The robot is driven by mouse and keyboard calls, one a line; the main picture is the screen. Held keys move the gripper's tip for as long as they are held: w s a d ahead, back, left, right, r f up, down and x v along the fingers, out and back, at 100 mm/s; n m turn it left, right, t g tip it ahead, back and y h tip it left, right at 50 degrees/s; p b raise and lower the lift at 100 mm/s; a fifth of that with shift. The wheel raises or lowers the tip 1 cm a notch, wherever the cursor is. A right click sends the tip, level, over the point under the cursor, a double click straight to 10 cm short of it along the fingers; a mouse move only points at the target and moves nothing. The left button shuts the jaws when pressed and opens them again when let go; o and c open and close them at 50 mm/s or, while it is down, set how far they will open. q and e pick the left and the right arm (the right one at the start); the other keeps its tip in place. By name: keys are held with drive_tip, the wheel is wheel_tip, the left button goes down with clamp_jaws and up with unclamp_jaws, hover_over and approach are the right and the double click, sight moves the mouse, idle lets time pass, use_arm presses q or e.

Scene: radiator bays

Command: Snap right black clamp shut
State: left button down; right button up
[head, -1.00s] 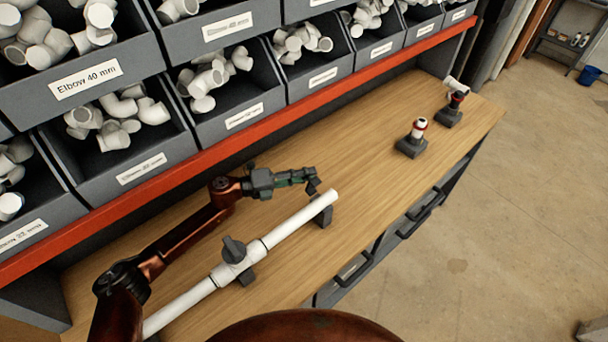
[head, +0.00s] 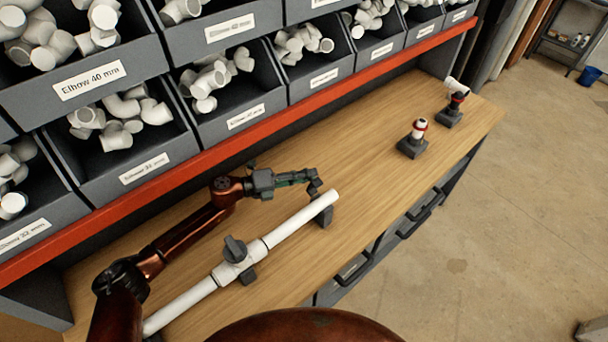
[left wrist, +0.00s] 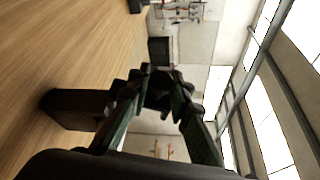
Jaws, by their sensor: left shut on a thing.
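The right black clamp (head: 327,216) stands on the bench near the free end of the white pipe (head: 291,231), which lies across it. The clamp's dark upper piece (head: 313,188) rises beside the pipe end, at my fingertips, and does not lie over the pipe. My left gripper (head: 312,176) is level above the bench, behind the pipe end. In the left wrist view, its green-black fingers (left wrist: 158,92) close around a dark piece, apparently the clamp's upper part. A dark block (left wrist: 75,108) stands on the wood there. My right gripper is out of view.
A grey valve handle (head: 234,249) stands up from the white fitting along the pipe. Grey bins (head: 233,118) of white fittings sit behind a red rail (head: 200,163). Two small stands (head: 411,147) (head: 449,118) are farther right; bare bench lies between.

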sight(318, 182)
use_arm(q)
drive_tip(key=s+m+p, duration=0.1)
drive_tip(key=d+r+m+y+p, duration=0.1)
drive_tip(key=p, duration=0.1)
drive_tip(key=shift+s+d+r+m+t, duration=0.1)
drive_tip(key=shift+s+d+m+t, duration=0.2)
drive_tip(key=shift+s+m, duration=0.1)
drive_tip(key=shift+s+d+m+y+p, duration=0.5)
drive_tip(key=shift+m+p, duration=0.3)
drive_tip(key=shift+p, duration=0.4)
drive_tip(key=shift+s+p, duration=0.25)
drive_tip(key=shift+p, duration=0.05)
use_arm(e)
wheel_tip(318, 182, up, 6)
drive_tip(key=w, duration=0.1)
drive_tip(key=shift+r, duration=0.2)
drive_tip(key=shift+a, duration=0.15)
